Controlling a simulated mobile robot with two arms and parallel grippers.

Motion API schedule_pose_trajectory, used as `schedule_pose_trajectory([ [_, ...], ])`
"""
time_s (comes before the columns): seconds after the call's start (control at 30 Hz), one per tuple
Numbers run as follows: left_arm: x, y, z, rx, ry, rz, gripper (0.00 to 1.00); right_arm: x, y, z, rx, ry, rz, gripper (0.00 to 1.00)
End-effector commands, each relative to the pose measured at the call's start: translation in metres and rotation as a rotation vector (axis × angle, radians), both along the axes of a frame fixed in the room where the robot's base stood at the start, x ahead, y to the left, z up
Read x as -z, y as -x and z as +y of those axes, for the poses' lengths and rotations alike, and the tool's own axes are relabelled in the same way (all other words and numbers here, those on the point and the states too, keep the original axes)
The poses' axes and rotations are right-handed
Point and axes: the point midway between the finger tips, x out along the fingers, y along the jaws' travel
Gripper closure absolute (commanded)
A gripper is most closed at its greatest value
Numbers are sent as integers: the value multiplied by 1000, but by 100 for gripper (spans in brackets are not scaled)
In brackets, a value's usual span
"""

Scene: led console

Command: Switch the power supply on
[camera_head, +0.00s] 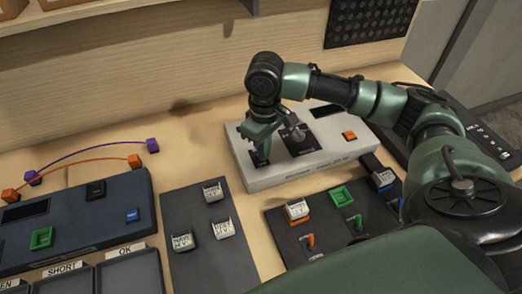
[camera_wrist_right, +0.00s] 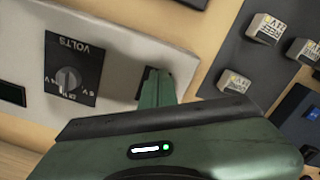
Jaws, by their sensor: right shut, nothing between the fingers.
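The power supply (camera_head: 268,179) is a pale grey box lying on the table in the middle of the head view. It carries a dark dial panel, an orange button (camera_head: 349,135) and a dark display (camera_head: 325,110). My right gripper (camera_head: 262,158) is shut and empty, pointing down at the left end of the box. In the right wrist view its green finger (camera_wrist_right: 157,80) is over a small black switch plate (camera_wrist_right: 145,84) and hides most of it. I cannot tell the switch's position or whether the finger touches it. The VOLTS dial (camera_wrist_right: 67,80) is beside it. My left gripper is not in view.
A dark mat (camera_head: 196,268) with labelled blocks lies left of the supply. A dark board (camera_head: 330,228) with small switches lies in front. A blue-grey console (camera_head: 95,225) with purple and orange leads is at left. A black perforated panel (camera_head: 370,22) hangs behind.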

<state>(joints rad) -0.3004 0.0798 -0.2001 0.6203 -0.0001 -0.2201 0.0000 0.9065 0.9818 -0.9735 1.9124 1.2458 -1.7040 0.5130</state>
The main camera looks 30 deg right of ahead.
Motion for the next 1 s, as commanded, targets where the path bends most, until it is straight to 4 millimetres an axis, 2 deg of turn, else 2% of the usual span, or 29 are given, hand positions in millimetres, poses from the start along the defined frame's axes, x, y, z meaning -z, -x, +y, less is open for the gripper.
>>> schedule_pose_trajectory([
  [0.6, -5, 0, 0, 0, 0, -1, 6, 18, 0, 0, -1, 0, 1, 100],
  [1.0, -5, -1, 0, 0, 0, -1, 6, 19, -1, 0, 0, 0, 0, 100],
])
